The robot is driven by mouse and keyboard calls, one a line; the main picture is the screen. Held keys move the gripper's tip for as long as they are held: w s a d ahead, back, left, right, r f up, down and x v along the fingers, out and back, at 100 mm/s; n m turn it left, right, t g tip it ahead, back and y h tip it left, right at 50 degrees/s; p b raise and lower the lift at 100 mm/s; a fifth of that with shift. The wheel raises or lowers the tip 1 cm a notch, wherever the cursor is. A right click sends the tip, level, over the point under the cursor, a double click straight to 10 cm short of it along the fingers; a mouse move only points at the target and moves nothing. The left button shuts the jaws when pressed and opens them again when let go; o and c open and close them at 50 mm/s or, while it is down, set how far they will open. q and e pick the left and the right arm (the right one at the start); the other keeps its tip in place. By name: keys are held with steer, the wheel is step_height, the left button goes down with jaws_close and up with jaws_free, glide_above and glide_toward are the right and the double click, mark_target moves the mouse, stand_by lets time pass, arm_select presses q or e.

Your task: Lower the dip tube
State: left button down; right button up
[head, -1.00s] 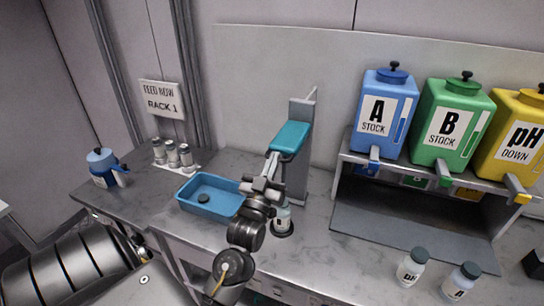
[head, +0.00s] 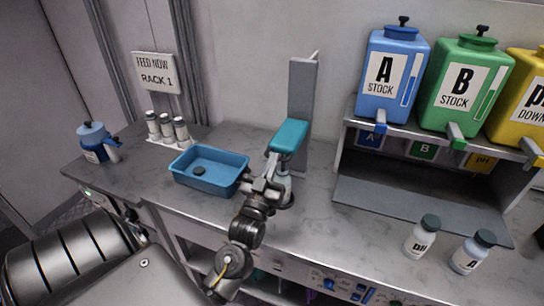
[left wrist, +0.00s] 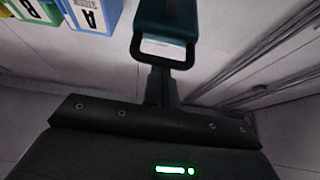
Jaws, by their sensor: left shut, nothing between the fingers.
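The dip-tube stand has a grey upright column (head: 302,85) with a teal head (head: 290,136) low on it. A small bottle (head: 285,184) stands under the head, partly hidden by my left gripper (head: 270,163). The tube itself cannot be made out. My left gripper is shut with nothing between its fingers, close against the front of the teal head. In the left wrist view, the teal head (left wrist: 165,22) with a dark looped handle (left wrist: 161,50) is just beyond the fingertips. Whether the fingers touch the handle is unclear. My right gripper is not in view.
A blue tray (head: 180,175) with a small dark cap is left of the stand. Several vials and a blue jug (head: 91,143) stand farther left. A shelf (head: 405,140) with stock tanks is at right, with two labelled bottles in front. Counter between stand and bottles is clear.

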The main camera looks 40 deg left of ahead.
arm_select(q)
steer(key=shift+f+b, duration=0.8)
steer(key=shift+f, duration=1)
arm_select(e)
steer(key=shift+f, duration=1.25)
arm_select(q)
step_height(320, 180, up, 5)
steer(key=p, duration=0.5)
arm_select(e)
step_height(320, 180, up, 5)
arm_select(q)
steer(key=b+v, duration=0.5)
steer(key=v, duration=0.6)
steer(key=shift+f, duration=0.25)
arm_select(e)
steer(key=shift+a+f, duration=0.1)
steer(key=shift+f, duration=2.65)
arm_select(q)
steer(key=shift+w, duration=0.1)
